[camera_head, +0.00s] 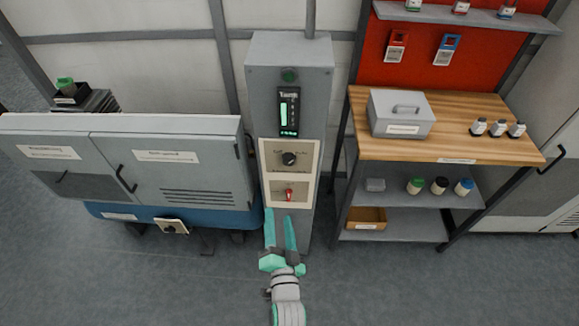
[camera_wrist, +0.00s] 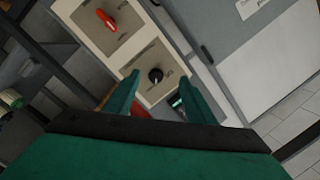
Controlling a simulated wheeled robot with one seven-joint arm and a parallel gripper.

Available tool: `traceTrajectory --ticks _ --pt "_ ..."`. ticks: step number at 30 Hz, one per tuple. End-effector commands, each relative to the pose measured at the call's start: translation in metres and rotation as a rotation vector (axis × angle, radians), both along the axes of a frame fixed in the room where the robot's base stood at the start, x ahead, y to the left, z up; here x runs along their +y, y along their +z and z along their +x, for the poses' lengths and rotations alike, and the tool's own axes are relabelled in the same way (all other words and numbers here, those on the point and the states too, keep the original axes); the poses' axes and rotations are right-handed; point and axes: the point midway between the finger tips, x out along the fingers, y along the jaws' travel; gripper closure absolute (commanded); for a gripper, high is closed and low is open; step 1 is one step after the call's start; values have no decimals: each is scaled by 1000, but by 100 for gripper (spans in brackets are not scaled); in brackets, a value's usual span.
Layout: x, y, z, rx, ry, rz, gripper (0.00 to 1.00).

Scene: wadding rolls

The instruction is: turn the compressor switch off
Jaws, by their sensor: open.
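A grey control column (camera_head: 290,62) carries a pale panel with a black rotary knob (camera_head: 289,158) and, below it, a red switch (camera_head: 289,194). A small box with a dark knob (camera_head: 173,227) sits low at the left, by the blue base of the grey cabinet. The labels are too small to read, so I cannot tell which is the compressor switch. My gripper (camera_head: 279,214) is open and empty, in front of the column's lower part. In the wrist view, the black knob (camera_wrist: 155,75) appears between the fingertips, and the red switch (camera_wrist: 106,20) is at upper left.
The grey cabinet (camera_head: 222,150) stands left of the column. A wooden-topped workbench (camera_head: 450,130) with a grey metal box (camera_head: 401,113), small bottles and lower shelves stands to the right. A green lit display (camera_head: 289,112) is above the knob. The floor in front is clear.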

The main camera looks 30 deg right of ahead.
Motion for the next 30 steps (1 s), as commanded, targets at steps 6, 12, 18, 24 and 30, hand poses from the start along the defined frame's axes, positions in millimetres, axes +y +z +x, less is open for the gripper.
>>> traceTrajectory --ticks 6,12,18,24,30 --pt "-50 25 37 -79 -46 95 50" --pt "-65 33 48 -98 -56 125 50" --pt "-73 33 65 -99 -57 122 50" --pt "-86 34 95 -99 -57 120 50" --pt "-99 33 123 -98 -56 120 50"
